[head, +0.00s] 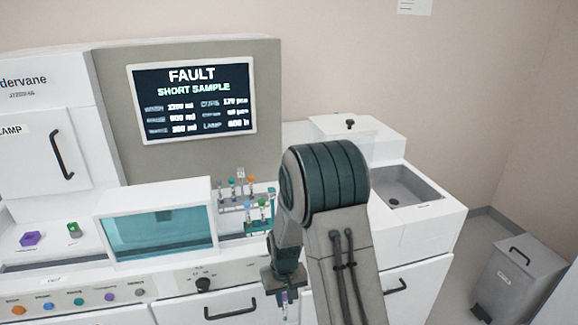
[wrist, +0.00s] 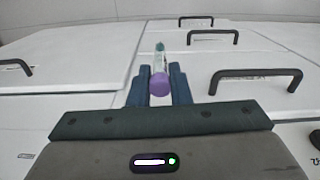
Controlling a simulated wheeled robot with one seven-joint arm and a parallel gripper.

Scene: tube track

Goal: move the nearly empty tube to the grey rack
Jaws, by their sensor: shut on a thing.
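My gripper (wrist: 160,88) is shut on a tube (wrist: 160,60) with a purple cap in the wrist view. The tube's body looks pale with a green tip. In the head view the tube (head: 285,305) hangs below my gripper (head: 284,285), in front of the white cabinet fronts. The fill level of the tube cannot be told. A grey rack (head: 236,206) with several capped tubes stands on the counter behind my arm, and my arm hides part of that area. Another rack part with blue-green edges (head: 262,226) is partly hidden there.
A white machine's screen (head: 193,103) reads FAULT, SHORT SAMPLE. A box with a teal window (head: 158,235) stands left of the racks. A sink (head: 400,186) is at the right, and a grey bin (head: 514,280) stands on the floor. Drawer handles (head: 230,312) stick out below the counter.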

